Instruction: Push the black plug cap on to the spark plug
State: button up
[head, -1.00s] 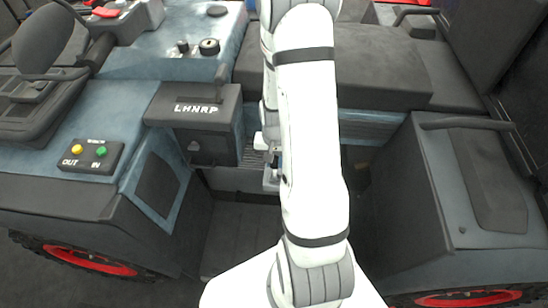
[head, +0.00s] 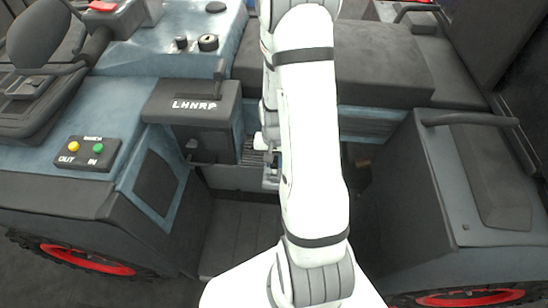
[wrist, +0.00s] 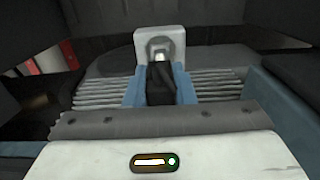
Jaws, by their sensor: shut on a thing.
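In the wrist view, my gripper (wrist: 160,88) is shut on the black plug cap (wrist: 159,84), with a blue finger on each side of it. The cap points away from the camera. Just beyond it, a shiny metal piece that looks like the spark plug (wrist: 158,47) shows in front of a pale square block (wrist: 175,37). The cap's far end is close to the metal piece or overlaps it in the picture; I cannot tell whether they touch. In the head view, my white arm hides the cap, the plug and most of my gripper.
Grey ribbed fins (wrist: 215,84) lie on both sides of the fingers. In the head view, a dark box marked LHNRP (head: 195,103) stands left of my arm. A panel with yellow and green buttons (head: 86,153) is farther left. A dark fender (head: 450,190) stands at right.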

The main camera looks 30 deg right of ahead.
dwell(0.4)
jog(key=shift+f+b, duration=0.6)
jog(key=shift+f, duration=0.05)
jog(key=shift+f, duration=0.15)
jog(key=shift+f+b, duration=0.7)
jog(key=shift+b, duration=0.05)
dwell(0.6)
jog(key=o, duration=1.1)
jog(key=shift+c, duration=0.2)
jog(key=shift+r, duration=0.15)
notch_tip(320, 180, up, 8)
jog(key=shift+f+p, duration=0.15)
jog(key=shift+p, duration=0.3)
